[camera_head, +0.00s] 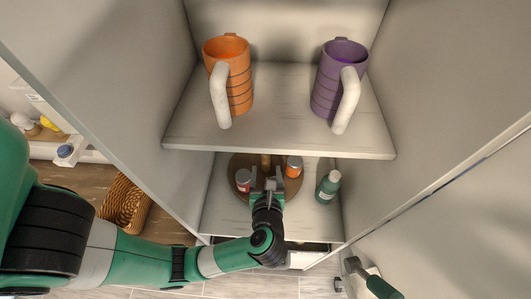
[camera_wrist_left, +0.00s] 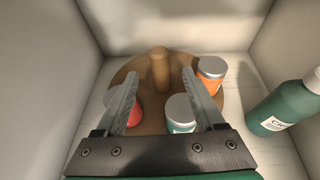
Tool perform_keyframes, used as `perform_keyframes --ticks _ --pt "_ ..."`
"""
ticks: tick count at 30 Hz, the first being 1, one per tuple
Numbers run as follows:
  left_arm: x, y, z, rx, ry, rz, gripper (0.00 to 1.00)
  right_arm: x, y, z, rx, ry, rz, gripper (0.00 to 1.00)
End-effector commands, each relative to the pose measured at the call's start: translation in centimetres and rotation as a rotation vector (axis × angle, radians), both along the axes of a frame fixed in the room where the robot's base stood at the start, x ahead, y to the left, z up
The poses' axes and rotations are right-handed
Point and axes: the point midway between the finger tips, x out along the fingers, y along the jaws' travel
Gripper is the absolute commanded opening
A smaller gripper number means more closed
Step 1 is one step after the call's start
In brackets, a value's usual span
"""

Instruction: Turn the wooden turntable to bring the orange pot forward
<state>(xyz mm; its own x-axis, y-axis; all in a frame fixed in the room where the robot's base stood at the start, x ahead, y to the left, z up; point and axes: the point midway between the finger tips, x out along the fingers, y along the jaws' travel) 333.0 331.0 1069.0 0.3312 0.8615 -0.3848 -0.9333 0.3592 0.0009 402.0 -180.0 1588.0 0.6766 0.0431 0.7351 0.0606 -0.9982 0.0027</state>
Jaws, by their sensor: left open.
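The round wooden turntable (camera_head: 236,163) lies on the lower shelf, with an upright wooden peg (camera_wrist_left: 160,68) at its middle. The orange pot (camera_wrist_left: 210,78) with a grey lid stands at the turntable's right side; it also shows in the head view (camera_head: 294,168). A red pot (camera_wrist_left: 135,114) is on the left side, partly hidden by a finger. A teal pot (camera_wrist_left: 181,114) with a grey lid stands at the near side. My left gripper (camera_head: 265,181) is open above the turntable's near part, its fingers pointing towards the peg, with nothing held. My right gripper is not seen.
A green bottle (camera_head: 328,186) stands right of the turntable on the lower shelf (camera_wrist_left: 238,68). The upper shelf (camera_head: 280,135) overhangs it and carries an orange mug (camera_head: 238,85) and a purple mug (camera_head: 327,85). Side walls close in both sides. A wicker basket (camera_head: 124,203) is at the left.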

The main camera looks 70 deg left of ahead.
Motion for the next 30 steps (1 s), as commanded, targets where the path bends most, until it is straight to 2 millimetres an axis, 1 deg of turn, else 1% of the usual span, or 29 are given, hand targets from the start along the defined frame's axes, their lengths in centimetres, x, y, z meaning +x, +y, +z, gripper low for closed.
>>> perform_keyframes --ticks 1,6,9,12,16,23,24,26,30 --pt "0.1 1.0 -0.4 0.000 0.001 0.008 0.70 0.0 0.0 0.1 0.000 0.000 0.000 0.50" --pt "1.4 4.5 -1.9 0.002 0.002 0.009 0.70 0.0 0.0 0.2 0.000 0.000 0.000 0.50" --pt "2.1 6.2 -2.6 0.001 -0.001 0.007 0.70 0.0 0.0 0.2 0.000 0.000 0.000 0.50" --pt "2.7 7.4 -3.2 0.001 -0.001 0.004 0.70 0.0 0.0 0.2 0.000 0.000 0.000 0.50" --pt "3.0 8.2 -3.6 0.001 -0.002 0.003 0.70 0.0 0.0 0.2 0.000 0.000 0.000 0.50" --pt "3.1 8.3 -3.6 0.001 -0.002 0.001 0.70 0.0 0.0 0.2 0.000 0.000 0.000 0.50" --pt "3.1 8.3 -3.6 0.001 -0.002 0.001 0.67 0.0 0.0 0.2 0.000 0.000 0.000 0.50" --pt "3.1 8.3 -3.6 0.001 -0.002 0.001 0.56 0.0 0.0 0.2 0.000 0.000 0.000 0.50" --pt "3.1 8.3 -3.6 0.002 -0.002 0.000 0.31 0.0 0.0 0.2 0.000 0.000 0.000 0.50"
